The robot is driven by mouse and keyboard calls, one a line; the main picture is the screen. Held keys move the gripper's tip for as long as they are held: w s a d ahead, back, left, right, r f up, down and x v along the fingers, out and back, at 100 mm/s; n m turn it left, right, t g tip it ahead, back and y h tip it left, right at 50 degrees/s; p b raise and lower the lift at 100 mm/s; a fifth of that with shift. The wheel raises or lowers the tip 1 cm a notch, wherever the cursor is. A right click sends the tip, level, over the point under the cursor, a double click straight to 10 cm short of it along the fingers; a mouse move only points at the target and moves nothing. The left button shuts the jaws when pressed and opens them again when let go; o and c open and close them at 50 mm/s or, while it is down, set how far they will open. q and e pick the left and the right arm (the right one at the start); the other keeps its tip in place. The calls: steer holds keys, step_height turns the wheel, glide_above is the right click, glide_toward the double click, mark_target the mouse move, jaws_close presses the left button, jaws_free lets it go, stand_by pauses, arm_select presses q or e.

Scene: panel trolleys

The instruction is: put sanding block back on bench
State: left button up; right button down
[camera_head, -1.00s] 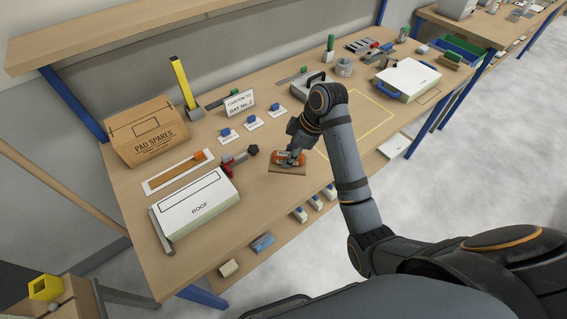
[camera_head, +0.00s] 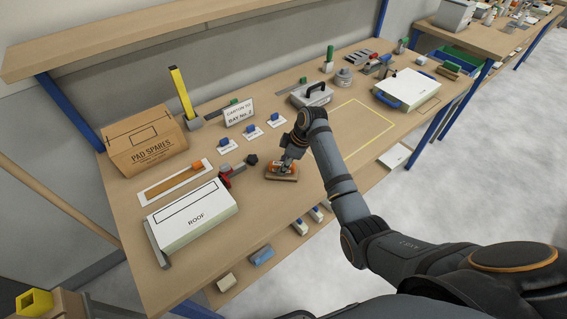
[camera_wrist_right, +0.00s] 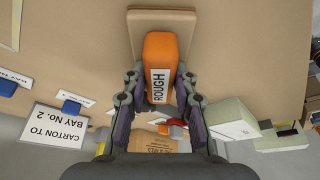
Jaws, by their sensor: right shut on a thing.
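The sanding block (camera_head: 281,170) has an orange grip on a flat tan base. In the right wrist view its grip (camera_wrist_right: 160,52) carries a white ROUGH label, and the tan base shows beyond it. My right gripper (camera_head: 287,160) is shut on the orange grip, with a finger on each side in the right wrist view (camera_wrist_right: 159,92). The block is over the front part of the wooden bench (camera_head: 262,205), looking roughly level. I cannot tell whether its base touches the top. My left gripper is out of view.
The ROOF box (camera_head: 193,212) and a red-and-black clamp (camera_head: 232,172) lie left of the block. Small blue-handled pieces on white cards (camera_head: 251,132) stand behind it. A yellow outline (camera_head: 378,112) marks clear bench to the right. A lower shelf (camera_head: 238,290) holds several blocks.

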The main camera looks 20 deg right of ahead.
steer(key=c, duration=1.1)
jaws_free()
steer(key=shift+f, duration=0.15)
steer(key=shift+o, duration=0.2)
steer(key=b+v, duration=0.1)
steer(key=v, duration=1.1)
steer(key=shift+b, duration=0.4)
steer(key=shift+a, duration=0.1)
